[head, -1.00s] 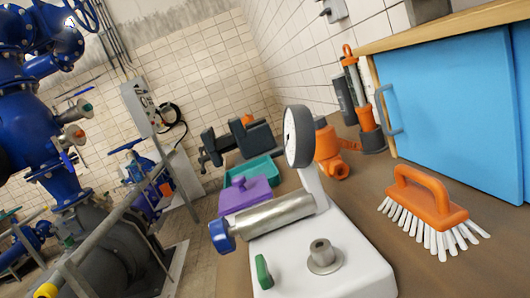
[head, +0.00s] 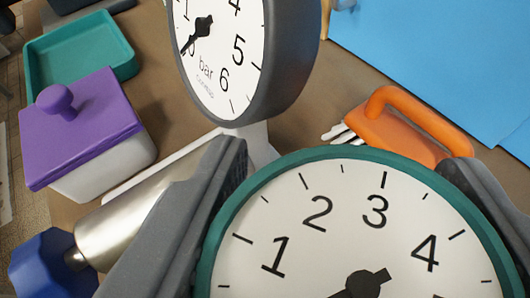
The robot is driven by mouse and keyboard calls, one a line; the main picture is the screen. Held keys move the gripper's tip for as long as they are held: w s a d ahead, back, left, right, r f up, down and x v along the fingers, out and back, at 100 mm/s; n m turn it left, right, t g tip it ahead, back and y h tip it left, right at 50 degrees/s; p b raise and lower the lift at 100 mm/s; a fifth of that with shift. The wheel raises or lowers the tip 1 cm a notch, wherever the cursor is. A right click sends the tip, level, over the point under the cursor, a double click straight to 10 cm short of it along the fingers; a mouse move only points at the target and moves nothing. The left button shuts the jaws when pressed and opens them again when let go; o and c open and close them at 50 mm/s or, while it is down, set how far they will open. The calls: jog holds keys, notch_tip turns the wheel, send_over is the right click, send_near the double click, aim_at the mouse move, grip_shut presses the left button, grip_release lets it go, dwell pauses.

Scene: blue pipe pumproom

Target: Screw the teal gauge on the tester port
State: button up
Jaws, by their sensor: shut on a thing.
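The teal gauge (head: 350,225) fills the lower right of the head view, its white dial facing me and its lower part cut off. My gripper (head: 345,162) is shut on it, with one dark jaw on each side of its rim. The tester stands close behind, with its own dark grey gauge (head: 240,55), a silver cylinder (head: 135,215) and a blue knob (head: 48,265). The tester port is hidden behind the teal gauge, so I cannot tell whether the gauge touches it.
A purple-lidded white box (head: 85,135) and a teal tray (head: 85,45) lie at the left on the brown bench. An orange brush (head: 400,130) lies at the right, behind the teal gauge. A blue cabinet door (head: 440,50) stands behind it.

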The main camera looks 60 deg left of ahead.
aim_at(322, 268)
jog(key=shift+f, duration=0.15)
jog(key=shift+d+f+b, duration=0.1)
jog(key=shift+f+b, duration=2)
jog(key=shift+f, duration=0.6)
jog(key=shift+s+f, duration=0.1)
jog(key=shift+f, duration=0.6)
jog(key=c, duration=0.6)
jog(key=shift+r, duration=0.15)
jog(key=b, duration=0.3)
jog(key=m+t+h+b, duration=0.1)
jog(key=b, duration=0.2)
jog(key=shift+d+f+m+h, duration=0.1)
jog(key=shift+f+m+h, duration=0.2)
jog(key=shift+f, duration=0.05)
jog(key=shift+r+h+b, duration=0.1)
jog(key=shift+h+b, duration=0.2)
jog(key=shift+b, duration=0.8)
jog(key=m+b, duration=0.1)
jog(key=b, duration=0.2)
jog(key=shift+d+t+h, duration=0.15)
jog(key=shift+t+h, duration=0.25)
jog(key=m+b, duration=0.1)
jog(key=b, duration=0.1)
jog(key=shift+h+b, duration=0.3)
jog(key=shift+b, duration=0.05)
